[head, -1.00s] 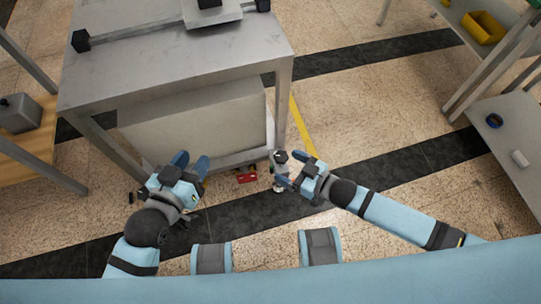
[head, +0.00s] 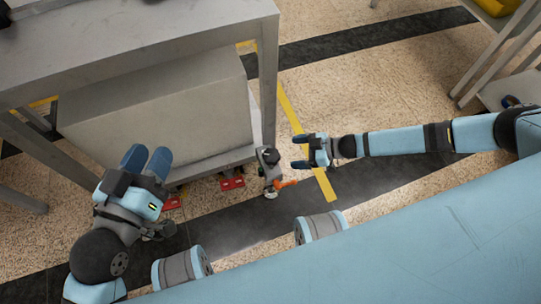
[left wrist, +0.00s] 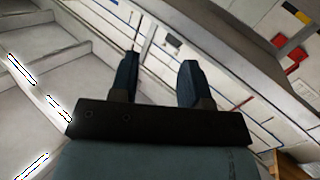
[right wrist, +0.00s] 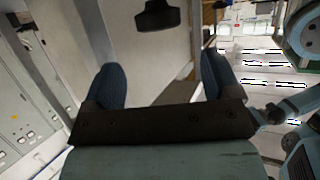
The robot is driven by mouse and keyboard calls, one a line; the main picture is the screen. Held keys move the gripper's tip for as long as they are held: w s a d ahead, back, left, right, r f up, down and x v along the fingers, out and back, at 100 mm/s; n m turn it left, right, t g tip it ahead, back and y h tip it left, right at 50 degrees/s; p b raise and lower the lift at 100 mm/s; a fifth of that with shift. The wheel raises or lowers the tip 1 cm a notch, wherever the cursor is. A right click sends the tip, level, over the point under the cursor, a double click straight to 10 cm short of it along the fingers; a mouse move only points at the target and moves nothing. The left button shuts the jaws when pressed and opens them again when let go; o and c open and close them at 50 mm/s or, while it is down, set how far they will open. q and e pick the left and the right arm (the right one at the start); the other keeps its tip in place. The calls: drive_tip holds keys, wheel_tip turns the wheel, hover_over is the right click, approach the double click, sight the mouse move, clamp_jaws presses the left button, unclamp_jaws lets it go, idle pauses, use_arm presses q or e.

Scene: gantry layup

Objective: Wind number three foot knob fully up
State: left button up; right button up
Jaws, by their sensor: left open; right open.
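A foot assembly (head: 267,171) with a dark knob (head: 270,155) on top stands by the table's near right leg. An orange lever sticks out at its right. No number is readable on it. My right gripper (head: 302,151) is open, just right of the knob, its fingers pointing left at it with a small gap. In the right wrist view a dark knob-like part (right wrist: 157,16) shows at the top, beyond and between the open fingers. My left gripper (head: 148,157) is open and empty, in front of the grey box under the table. The left wrist view shows nothing between its fingers.
The grey table (head: 150,45) and its leg (head: 268,95) stand close behind the knob. A large grey box (head: 160,115) fills its lower shelf. Red parts (head: 232,183) lie low at the shelf's edge. Open floor with a yellow stripe (head: 305,145) lies to the right.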

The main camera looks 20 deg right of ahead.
sight(272, 155)
drive_tip(key=b+x, duration=0.1)
drive_tip(key=x, duration=0.3)
drive_tip(key=shift+a+f, duration=0.1)
drive_tip(key=shift+f, duration=0.1)
drive_tip(key=b+x, duration=0.1)
drive_tip(key=x, duration=0.2)
drive_tip(key=shift+w+a+f+b, duration=0.15)
drive_tip(key=shift+w+a+b, duration=0.05)
drive_tip(key=shift+a+b, duration=0.15)
drive_tip(key=shift+w+a+f, duration=0.15)
drive_tip(key=shift+w+a, duration=0.05)
drive_tip(key=shift+a, duration=0.25)
use_arm(q)
drive_tip(key=shift+w+a+f+m, duration=0.3)
drive_tip(key=shift+w+f+m, duration=0.4)
drive_tip(key=shift+f+m, duration=0.1)
use_arm(e)
drive_tip(key=c, duration=0.9)
